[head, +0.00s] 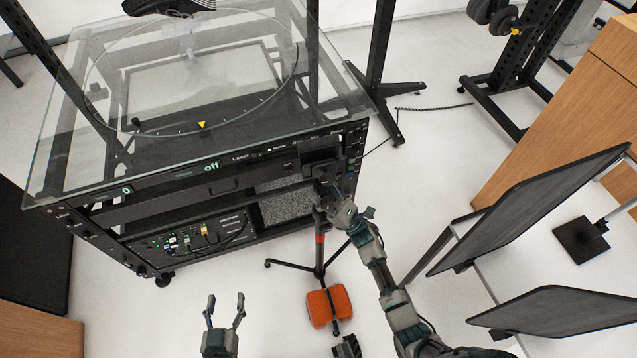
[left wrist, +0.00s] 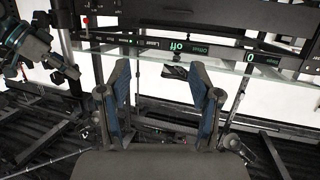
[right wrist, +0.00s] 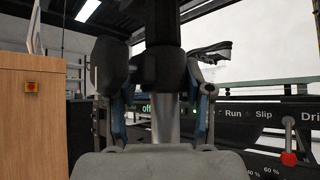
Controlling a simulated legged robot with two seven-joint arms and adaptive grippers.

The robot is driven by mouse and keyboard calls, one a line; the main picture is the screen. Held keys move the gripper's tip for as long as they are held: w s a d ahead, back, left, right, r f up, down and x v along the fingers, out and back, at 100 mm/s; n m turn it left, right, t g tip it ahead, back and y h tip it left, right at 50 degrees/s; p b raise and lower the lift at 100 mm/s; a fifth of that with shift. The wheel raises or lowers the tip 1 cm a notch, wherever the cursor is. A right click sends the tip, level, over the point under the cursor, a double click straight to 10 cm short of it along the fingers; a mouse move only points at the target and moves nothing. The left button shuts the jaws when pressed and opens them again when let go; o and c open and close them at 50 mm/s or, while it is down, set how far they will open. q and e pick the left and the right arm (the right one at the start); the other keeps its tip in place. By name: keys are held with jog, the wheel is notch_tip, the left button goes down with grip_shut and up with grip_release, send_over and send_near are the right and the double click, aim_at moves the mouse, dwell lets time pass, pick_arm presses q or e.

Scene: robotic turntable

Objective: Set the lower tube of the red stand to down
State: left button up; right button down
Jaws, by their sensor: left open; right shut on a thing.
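The red stand stands in front of the turntable rig in the head view, with dark tripod legs, a red band (head: 320,239) on its column and an orange-red weight (head: 328,306) at its foot. A dark box-shaped head (head: 320,155) tops it. My right gripper (head: 334,192) is shut on the stand's upright, below that head. In the right wrist view, a silver tube (right wrist: 165,118) below a black sleeve (right wrist: 164,68) stands between its fingers. My left gripper (head: 225,306) is open and empty, left of the stand; its spread fingers show in the left wrist view (left wrist: 168,98).
The glass-topped turntable rig (head: 180,145) with its control panels fills the upper left. Black screens (head: 530,215) and a wooden cabinet (head: 570,110) stand at the right. White floor is clear around the tripod legs and left gripper.

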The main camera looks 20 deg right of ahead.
jog(key=shift+d+f, duration=0.15)
jog(key=shift+f, duration=0.45)
pick_arm(q)
jog(key=r+t, duration=0.1)
jog(key=w+r+t, duration=0.1)
jog(key=shift+d+r+h, duration=0.2)
jog(key=shift+r+h, duration=0.1)
jog(key=shift+r, duration=0.1)
pick_arm(e)
jog(key=c, duration=0.6)
grip_release()
pick_arm(q)
jog(key=shift+d, duration=0.15)
jog(key=shift+f, duration=0.1)
pick_arm(e)
jog(key=shift+s+d+f, duration=0.25)
jog(key=shift+f, duration=0.15)
jog(key=v, duration=0.7)
